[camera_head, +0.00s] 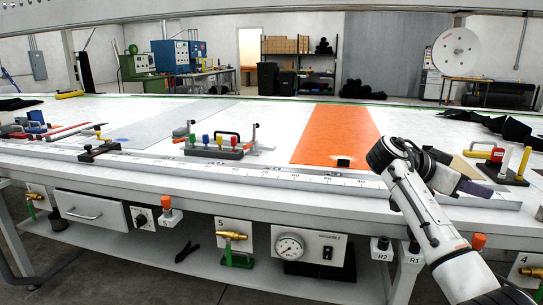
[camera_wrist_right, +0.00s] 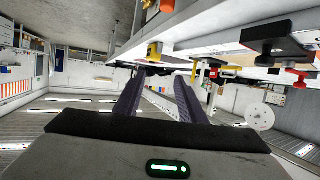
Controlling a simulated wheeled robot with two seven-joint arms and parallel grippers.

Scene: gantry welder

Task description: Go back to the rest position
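My right gripper (camera_head: 478,188) is at the right of the head view, its arm reaching up from the lower right corner. It is above the near right part of the long white table (camera_head: 250,172), beside the clamp stand there. In the right wrist view the two dark fingers of the right gripper (camera_wrist_right: 158,84) stand apart with nothing between them. My left gripper and left arm are not in view.
An orange sheet (camera_head: 337,134) lies on the table. A clamp row (camera_head: 215,145) stands left of it. Below the table edge are a gauge (camera_head: 289,247), valves and a drawer (camera_head: 92,211).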

